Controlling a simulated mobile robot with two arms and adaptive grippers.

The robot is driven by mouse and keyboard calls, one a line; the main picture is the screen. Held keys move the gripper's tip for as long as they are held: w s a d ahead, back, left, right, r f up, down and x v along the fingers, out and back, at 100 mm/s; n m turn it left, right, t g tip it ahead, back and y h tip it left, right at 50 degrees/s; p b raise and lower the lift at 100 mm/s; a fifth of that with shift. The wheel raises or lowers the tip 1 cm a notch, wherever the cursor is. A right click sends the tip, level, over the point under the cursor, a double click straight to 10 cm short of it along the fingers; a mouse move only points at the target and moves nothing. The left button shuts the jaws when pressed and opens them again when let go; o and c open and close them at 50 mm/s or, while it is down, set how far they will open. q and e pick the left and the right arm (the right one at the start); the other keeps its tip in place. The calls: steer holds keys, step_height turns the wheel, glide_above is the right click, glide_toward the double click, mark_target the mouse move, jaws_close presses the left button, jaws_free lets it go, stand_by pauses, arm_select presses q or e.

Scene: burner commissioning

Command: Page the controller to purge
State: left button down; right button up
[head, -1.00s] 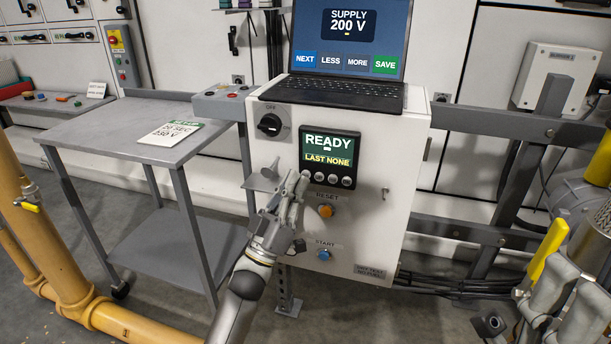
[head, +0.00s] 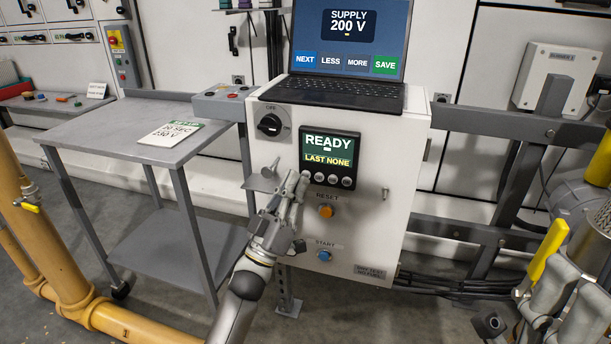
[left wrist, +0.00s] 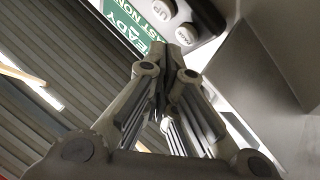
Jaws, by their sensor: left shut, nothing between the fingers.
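The controller (head: 329,157) is a dark panel on the front of the white cabinet. Its green screen reads READY and LAST NONE, with a row of round buttons (head: 333,180) below. My left gripper (head: 301,180) is shut and empty, with its tips at the left end of that row. In the left wrist view, the shut tips (left wrist: 178,58) are close to a round button (left wrist: 186,34) marked PAGE, beside one marked UP (left wrist: 160,10). I cannot tell whether they touch it. What looks like my right gripper (head: 562,308) is partly visible at the lower right; its jaw state is unclear.
A laptop (head: 335,92) showing SUPPLY 200 V stands on the cabinet. An orange RESET button (head: 326,211), a blue START button (head: 324,256) and a black rotary switch (head: 269,124) share the front. A grey cart (head: 100,137) with a note card (head: 171,132) is at left.

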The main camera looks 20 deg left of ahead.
arm_select(q)
steer(key=shift+w, duration=0.15)
steer(key=shift+w, duration=0.25)
steer(key=shift+w, duration=0.15)
stand_by(0.4)
steer(key=shift+w+r, duration=0.15)
steer(key=shift+w, duration=0.2)
stand_by(0.8)
steer(key=shift+s+d+f, duration=0.1)
steer(key=shift+s+f, duration=0.15)
steer(key=shift+f, duration=0.25)
steer(key=shift+s+f, duration=0.25)
